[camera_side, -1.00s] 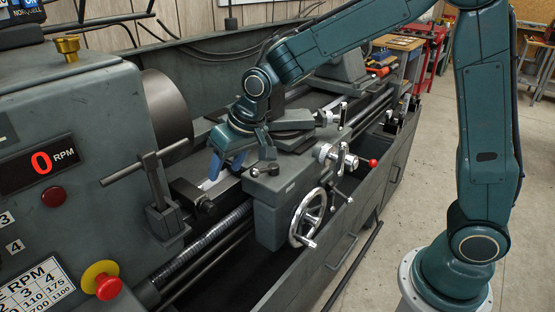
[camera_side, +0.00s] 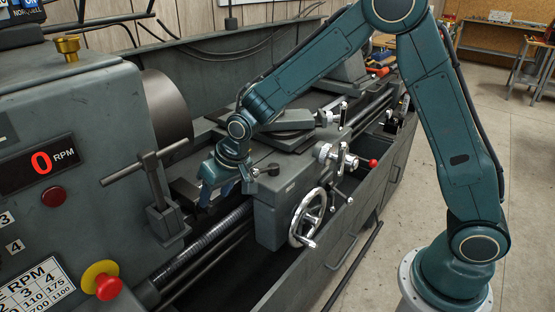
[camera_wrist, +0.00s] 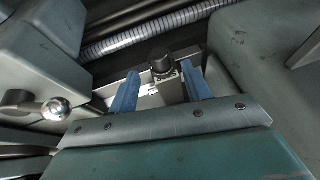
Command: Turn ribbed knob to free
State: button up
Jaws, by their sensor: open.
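The black ribbed knob (camera_wrist: 162,65) sits on a small grey block beside the bright rail in the wrist view. My gripper (camera_wrist: 160,70) is open, with one blue finger on each side of the knob in that picture. Whether the fingertips reach its depth or touch it I cannot tell. In the side view my gripper (camera_side: 215,194) points down over the lathe bed between the headstock and the carriage. There the gripper mostly hides the knob, and the dark block (camera_side: 184,189) by it shows only in part.
The carriage with its handwheel (camera_side: 308,217) stands just right of my gripper. A T-handled wrench (camera_side: 150,168) stands to the left, near the chuck (camera_side: 167,112). A ribbed screw (camera_wrist: 150,30) runs along the bed. A ball-ended lever (camera_wrist: 55,109) is at the wrist view's left.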

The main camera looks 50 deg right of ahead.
aim_at(211, 205)
jog(key=shift+x, duration=2.25)
jog(key=shift+c, duration=0.2)
jog(key=c, duration=1)
